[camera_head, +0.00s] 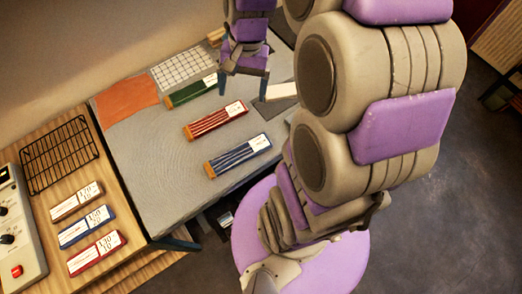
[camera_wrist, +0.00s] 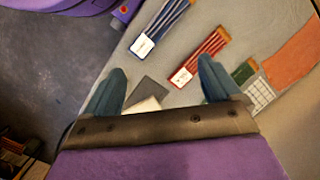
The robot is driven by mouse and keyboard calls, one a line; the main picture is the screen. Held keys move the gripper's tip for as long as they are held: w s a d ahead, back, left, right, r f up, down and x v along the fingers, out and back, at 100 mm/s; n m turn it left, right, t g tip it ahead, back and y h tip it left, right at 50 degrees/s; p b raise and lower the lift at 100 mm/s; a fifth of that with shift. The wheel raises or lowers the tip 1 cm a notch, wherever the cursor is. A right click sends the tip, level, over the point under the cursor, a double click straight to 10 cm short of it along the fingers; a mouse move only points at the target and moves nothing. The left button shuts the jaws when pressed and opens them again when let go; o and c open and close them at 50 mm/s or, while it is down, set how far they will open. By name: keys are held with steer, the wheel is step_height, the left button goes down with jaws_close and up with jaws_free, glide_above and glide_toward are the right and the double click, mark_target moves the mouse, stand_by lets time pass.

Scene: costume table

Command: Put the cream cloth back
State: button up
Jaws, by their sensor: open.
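A cream piece (camera_head: 280,91), which looks like the cream cloth, lies on the grey table (camera_head: 150,195) just right of my gripper in the head view. In the wrist view the cream piece (camera_wrist: 143,104) shows low between the fingers, partly hidden by the gripper body, with a dark grey flat piece (camera_wrist: 150,90) beside it. My gripper (camera_head: 243,86) is open and points down over the back part of the table. In the wrist view both fingers (camera_wrist: 162,80) are spread apart with nothing gripped between them.
Green (camera_head: 191,91), red (camera_head: 216,120) and blue (camera_head: 238,156) striped bundles with white labels lie on the table. An orange cloth (camera_head: 127,102) and a white checked cloth (camera_head: 183,69) lie behind. A wooden surface at left holds a black rack (camera_head: 59,155) and labelled boxes (camera_head: 87,227).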

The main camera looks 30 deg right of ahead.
steer(key=s+a+n+h, duration=0.1)
steer(key=s+a+n, duration=0.1)
steer(key=s, duration=0.3)
steer(key=s+a+n, duration=0.2)
steer(key=s+n, duration=0.1)
steer(key=s, duration=0.3)
steer(key=s+a+r+n+h, duration=0.1)
steer(key=s+a+n, duration=0.2)
steer(key=s, duration=0.2)
steer(key=shift+s+g+h, duration=0.25)
steer(key=shift+g+h, duration=0.05)
